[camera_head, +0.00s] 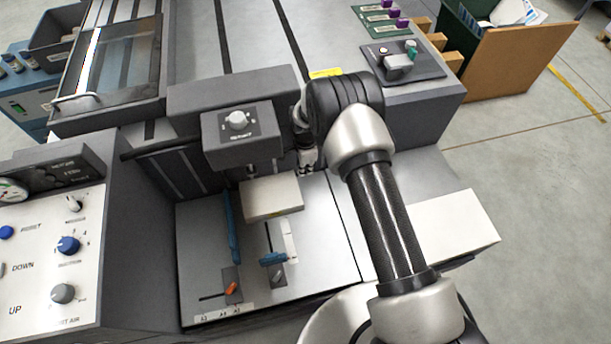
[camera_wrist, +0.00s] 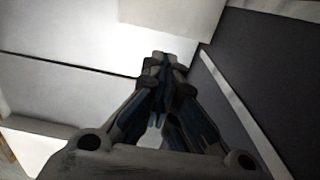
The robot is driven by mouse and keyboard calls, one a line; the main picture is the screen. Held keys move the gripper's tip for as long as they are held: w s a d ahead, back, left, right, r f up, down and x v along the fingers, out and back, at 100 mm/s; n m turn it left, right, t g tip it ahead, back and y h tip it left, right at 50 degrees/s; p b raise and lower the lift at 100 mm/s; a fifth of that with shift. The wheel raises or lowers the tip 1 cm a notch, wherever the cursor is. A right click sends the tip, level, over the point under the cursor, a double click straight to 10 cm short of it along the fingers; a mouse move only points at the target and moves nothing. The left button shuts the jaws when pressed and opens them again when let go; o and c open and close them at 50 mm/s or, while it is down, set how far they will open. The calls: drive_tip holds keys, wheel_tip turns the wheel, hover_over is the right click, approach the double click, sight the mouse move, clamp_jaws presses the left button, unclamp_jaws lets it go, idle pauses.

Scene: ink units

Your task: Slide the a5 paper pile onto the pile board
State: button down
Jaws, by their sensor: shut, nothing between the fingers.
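A cream paper pile (camera_head: 271,198), which looks like the A5 pile, lies flat on a bright metal surface left of the seam. I take this left plate as the pile board (camera_head: 205,265). The pile also shows at the top of the wrist view (camera_wrist: 170,14). My gripper (camera_head: 308,165) is low behind the pile's right rear corner, mostly hidden by my wrist. In the wrist view my gripper (camera_wrist: 165,62) has its fingertips together and empty, near the plate seam and a little apart from the pile. Contact with the surface cannot be told.
A blue upright guide (camera_head: 233,228) stands left of the pile, and a blue-tipped stop (camera_head: 273,259) in front. A grey control head (camera_head: 240,138) hangs behind the pile. A pale slab (camera_head: 455,222) lies right, partly behind my arm. An orange-knobbed slider (camera_head: 231,287) sits front left.

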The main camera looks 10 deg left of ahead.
drive_tip(key=d+f, duration=0.1)
drive_tip(key=f, duration=0.3)
drive_tip(key=w+d+f, duration=0.1)
drive_tip(key=d+f, duration=0.1)
drive_tip(key=f, duration=0.1)
drive_tip(key=d+f, duration=0.1)
drive_tip(key=f, duration=0.3)
drive_tip(key=shift+w+d+f, duration=0.15)
drive_tip(key=shift+f, duration=0.15)
drive_tip(key=a, duration=0.2)
drive_tip(key=s+a, duration=0.1)
drive_tip(key=shift+r, duration=0.25)
drive_tip(key=shift+s+a, duration=0.2)
drive_tip(key=shift+a, duration=0.2)
drive_tip(key=shift+s+a, duration=0.2)
drive_tip(key=shift+a, duration=0.3)
drive_tip(key=shift+s+a, duration=0.2)
drive_tip(key=shift+a, duration=0.3)
